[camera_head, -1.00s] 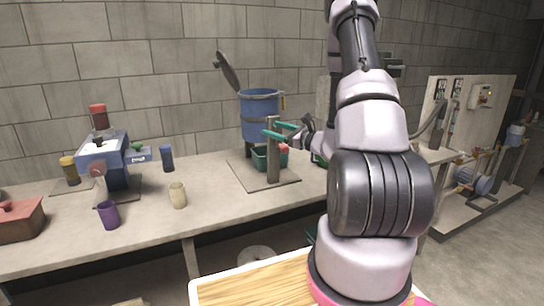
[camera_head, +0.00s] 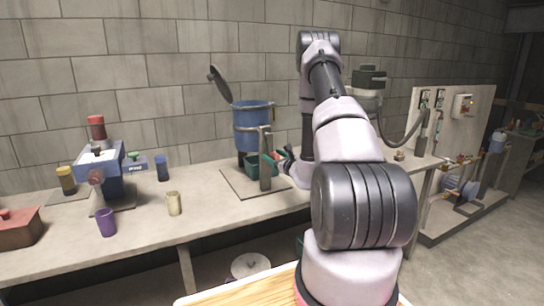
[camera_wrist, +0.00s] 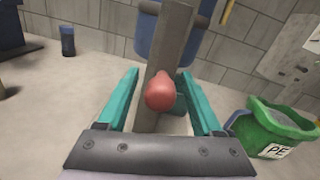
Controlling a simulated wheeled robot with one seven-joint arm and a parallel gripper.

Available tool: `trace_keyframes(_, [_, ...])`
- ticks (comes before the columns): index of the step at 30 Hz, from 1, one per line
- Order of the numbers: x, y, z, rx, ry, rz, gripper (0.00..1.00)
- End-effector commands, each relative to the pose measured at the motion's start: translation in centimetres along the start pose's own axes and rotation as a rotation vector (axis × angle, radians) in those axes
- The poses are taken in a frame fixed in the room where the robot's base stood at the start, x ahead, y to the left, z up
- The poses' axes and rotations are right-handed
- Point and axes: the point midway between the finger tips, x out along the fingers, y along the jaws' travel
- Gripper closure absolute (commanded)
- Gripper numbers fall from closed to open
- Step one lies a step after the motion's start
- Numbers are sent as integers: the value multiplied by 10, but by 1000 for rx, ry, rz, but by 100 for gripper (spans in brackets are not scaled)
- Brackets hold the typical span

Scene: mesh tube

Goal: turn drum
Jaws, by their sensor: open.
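The blue drum (camera_head: 253,127) stands on the bench against the wall, with its round grey lid (camera_head: 220,83) tilted open. A grey post (camera_head: 265,172) stands in front of it. In the wrist view, a red rounded knob (camera_wrist: 160,93) is in front of the grey post (camera_wrist: 172,45), with the blue drum (camera_wrist: 150,38) behind. My gripper (camera_wrist: 160,73) is open, its teal fingers on either side of the knob and post. Contact cannot be told. In the head view my gripper (camera_head: 277,161) is beside the post, partly hidden by my arm.
A green bin (camera_wrist: 270,128) is right of my gripper. A blue machine (camera_head: 108,176), purple cup (camera_head: 106,222), beige cup (camera_head: 173,203) and dark blue cup (camera_head: 162,168) stand on the bench to the left. A panel board (camera_head: 452,125) stands at the right.

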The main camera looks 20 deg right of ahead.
Motion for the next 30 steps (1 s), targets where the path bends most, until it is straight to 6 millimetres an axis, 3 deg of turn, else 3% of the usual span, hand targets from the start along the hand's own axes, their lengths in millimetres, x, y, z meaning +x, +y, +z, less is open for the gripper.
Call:
trace_keyframes(5, [12,0,0,0,0,0,33])
trace_keyframes(13, [13,0,0,1,0,0,33])
trace_keyframes(18, [12,0,0,0,0,1,98])
trace_keyframes(30, [12,1,0,0,1,3,100])
